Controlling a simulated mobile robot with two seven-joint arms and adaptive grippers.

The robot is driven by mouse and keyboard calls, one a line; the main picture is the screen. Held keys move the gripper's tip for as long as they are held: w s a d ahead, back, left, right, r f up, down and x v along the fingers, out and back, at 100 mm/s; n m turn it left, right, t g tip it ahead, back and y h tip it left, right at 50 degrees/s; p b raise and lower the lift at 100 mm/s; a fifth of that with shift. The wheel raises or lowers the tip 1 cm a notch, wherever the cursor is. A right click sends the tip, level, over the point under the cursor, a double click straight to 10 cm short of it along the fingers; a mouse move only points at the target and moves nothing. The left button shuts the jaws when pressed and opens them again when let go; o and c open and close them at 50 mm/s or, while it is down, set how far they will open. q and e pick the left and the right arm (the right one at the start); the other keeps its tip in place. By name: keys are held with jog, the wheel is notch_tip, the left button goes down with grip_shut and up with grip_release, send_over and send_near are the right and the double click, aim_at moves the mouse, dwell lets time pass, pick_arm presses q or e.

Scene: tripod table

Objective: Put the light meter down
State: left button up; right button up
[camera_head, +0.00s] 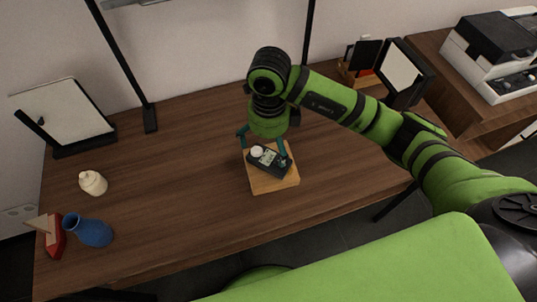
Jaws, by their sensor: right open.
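The light meter (265,163) is a dark, flat device with a white dome and a pale display. It lies on a small square wooden block (274,184) near the middle of the table. My right gripper (263,145) comes down from above, with its teal fingers spread on either side of the meter. It is open; whether a finger touches the meter I cannot tell. The gripper and wrist hide part of the block's far side. My left gripper is not in view.
A printer-like machine (497,55) is far right. The table between is clear.

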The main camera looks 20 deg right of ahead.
jog(key=shift+r+b, duration=0.3)
jog(key=shift+r, duration=2)
